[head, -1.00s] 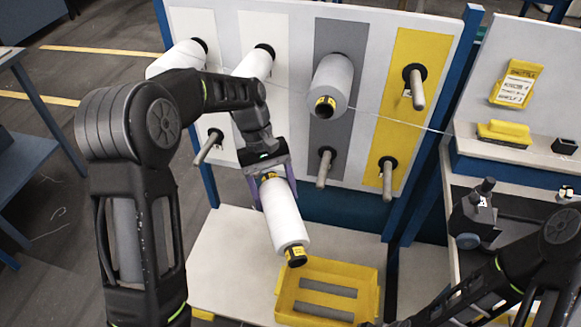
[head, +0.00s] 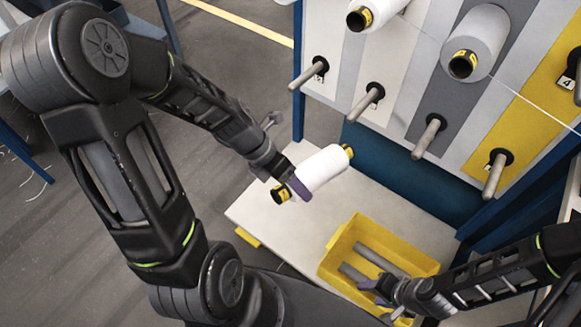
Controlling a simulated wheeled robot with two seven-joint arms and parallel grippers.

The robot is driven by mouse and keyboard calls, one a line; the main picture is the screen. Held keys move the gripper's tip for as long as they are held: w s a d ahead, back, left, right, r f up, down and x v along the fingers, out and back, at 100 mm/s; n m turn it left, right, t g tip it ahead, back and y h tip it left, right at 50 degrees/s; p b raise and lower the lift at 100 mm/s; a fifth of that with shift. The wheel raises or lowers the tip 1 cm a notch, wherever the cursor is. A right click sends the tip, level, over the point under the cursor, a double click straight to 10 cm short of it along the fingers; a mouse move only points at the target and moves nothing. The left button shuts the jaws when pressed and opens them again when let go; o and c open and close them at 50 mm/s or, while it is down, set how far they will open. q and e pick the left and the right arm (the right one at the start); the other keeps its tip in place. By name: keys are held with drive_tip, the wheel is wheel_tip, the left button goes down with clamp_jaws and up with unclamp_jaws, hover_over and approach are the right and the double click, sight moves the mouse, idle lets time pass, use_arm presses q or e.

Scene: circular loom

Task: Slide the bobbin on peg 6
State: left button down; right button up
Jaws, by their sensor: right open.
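A white bobbin (head: 325,167) with yellow-and-black ends is held slanted in the air above the pale table. My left gripper (head: 296,186) is shut on it near its lower left end. Bare grey pegs stick out from the rack's lower row: the leftmost (head: 306,75), the second (head: 365,102), the third (head: 425,138) and one on the yellow strip (head: 495,175). The label at the second peg is too small to read. The held bobbin is below this row, apart from every peg. My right gripper (head: 378,297) is open and empty by the yellow bin.
The yellow bin (head: 333,262) holds grey rods and stands on the pale table (head: 262,208). White bobbins sit on upper-row pegs, one on the grey strip (head: 476,38) and one to its left (head: 383,10). A thin thread crosses the rack. The floor at left is open.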

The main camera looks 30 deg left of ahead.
sight(306, 165)
use_arm(q)
drive_tip(key=n, duration=0.1)
drive_tip(key=n+t, duration=0.1)
drive_tip(key=shift+w+a+f+n, duration=0.1)
drive_tip(key=shift+a+f+n, duration=0.2)
drive_tip(key=shift+a, duration=0.05)
drive_tip(key=shift+w+a+n+h, duration=0.15)
drive_tip(key=shift+n+h, duration=0.25)
drive_tip(key=shift+n, duration=0.1)
drive_tip(key=shift+w, duration=0.15)
drive_tip(key=shift+w+d+f+b, duration=0.1)
drive_tip(key=shift+w+d+b, duration=0.05)
drive_tip(key=shift+w, duration=0.95)
drive_tip(key=shift+w+d+f+b, duration=0.1)
drive_tip(key=shift+w+d+b, duration=0.1)
drive_tip(key=shift+w, duration=0.85)
drive_tip(key=shift+w+d+f+b, duration=0.1)
drive_tip(key=shift+w+d+b, duration=0.05)
drive_tip(key=shift+w, duration=0.95)
drive_tip(key=shift+s, duration=0.1)
drive_tip(key=shift+r, duration=0.1)
drive_tip(key=shift+p, duration=0.4)
